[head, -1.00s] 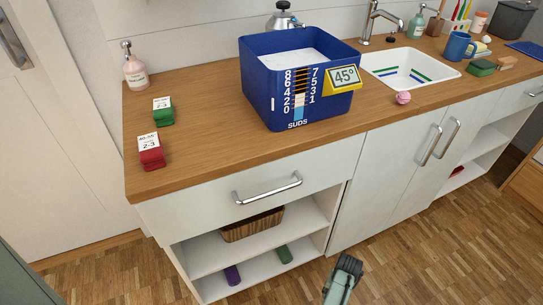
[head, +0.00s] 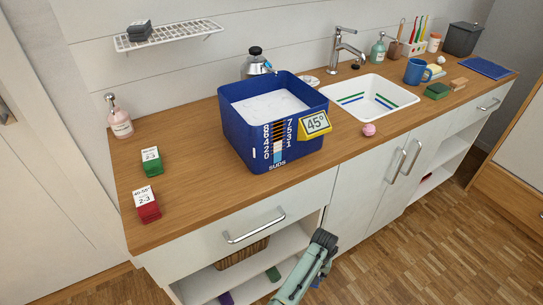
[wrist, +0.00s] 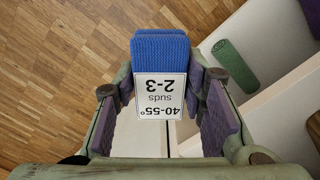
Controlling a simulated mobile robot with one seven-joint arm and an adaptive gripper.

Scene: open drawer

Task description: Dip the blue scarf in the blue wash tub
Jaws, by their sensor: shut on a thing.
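The blue scarf (wrist: 161,52) is a folded ribbed bundle with a white label reading 40-55°, suds 2-3. In the wrist view it sits between the fingers of my gripper (wrist: 163,100), which is shut on it. In the head view my gripper (head: 325,240) is in front of the cabinet, lower than the counter top and apart from the tub; the scarf is mostly hidden there. The blue wash tub (head: 238,133) stands on the counter, holding white suds. Its front has a SUDS scale with numbers, and a yellow-framed sign (head: 316,123) reads 45°.
A labelled green bundle (head: 151,162) and red bundle (head: 147,207) lie at the counter's left. A sink (head: 372,99) and pink ball (head: 368,130) are right of the tub. A drawer handle (head: 254,228) juts out near my gripper. A green roll (wrist: 235,65) lies on the lower shelf.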

